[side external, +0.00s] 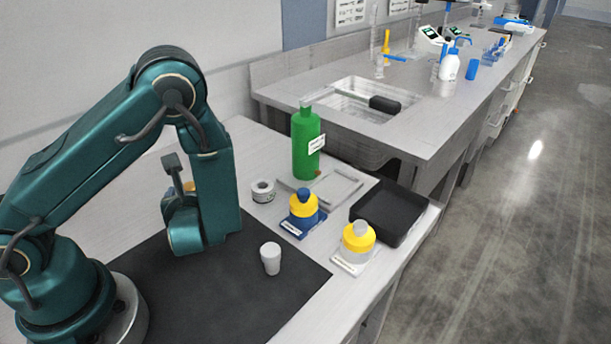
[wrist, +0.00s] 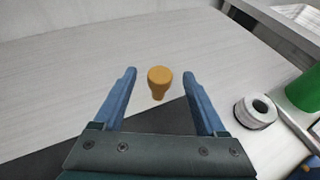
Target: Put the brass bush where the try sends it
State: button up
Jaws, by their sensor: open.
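The brass bush (wrist: 160,82), an orange-brown piece with a wide top and narrower foot, stands upright on the pale bench in the wrist view. My gripper (wrist: 160,74) is open, with a blue finger on each side of the bush and visible gaps to both. In the side view a small orange part of the bush (side external: 190,187) shows behind my arm. A blue holder with a yellow collar (side external: 303,207) and a grey-white one with a yellow collar (side external: 358,239) stand on labelled plates. Their label text is too small to read.
A pale grey bush-like piece (side external: 270,259) stands on the dark mat (side external: 235,300). A grey-white ring (side external: 262,191), a green bottle (side external: 306,145), a flat grey tray (side external: 345,188) and a black tray (side external: 373,220) stand to the right. Bench left of the bush is clear.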

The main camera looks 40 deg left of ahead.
jog(key=shift+x, duration=1)
grip_shut()
